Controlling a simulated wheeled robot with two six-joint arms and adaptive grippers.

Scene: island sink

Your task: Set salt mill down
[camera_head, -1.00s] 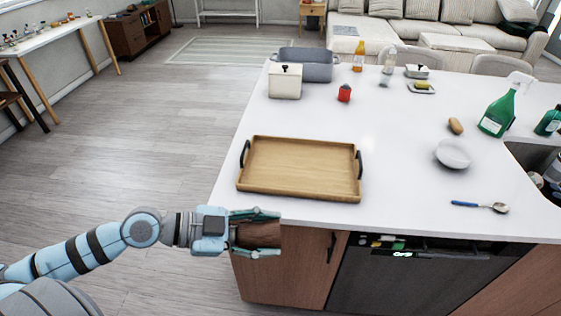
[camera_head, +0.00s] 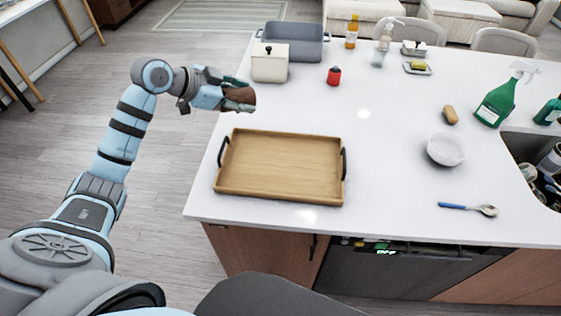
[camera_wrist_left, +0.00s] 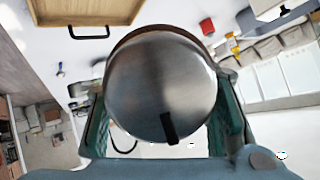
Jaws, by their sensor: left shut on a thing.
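The salt mill (camera_head: 242,97) is brown in the head view. In the left wrist view its round metal top (camera_wrist_left: 160,85) with a short black handle fills the middle. My left gripper (camera_head: 236,94) is shut on the mill and holds it in the air, behind the wooden tray and near the left edge of the island top. The fingers lie on both sides of the mill and hide part of it. The mill's lower end is not clear in these views. My right gripper is not in view.
The empty wooden tray (camera_head: 282,165) lies at the island's front left. A white bowl (camera_head: 447,149) and spoon (camera_head: 468,209) lie right. The counter's middle is clear.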

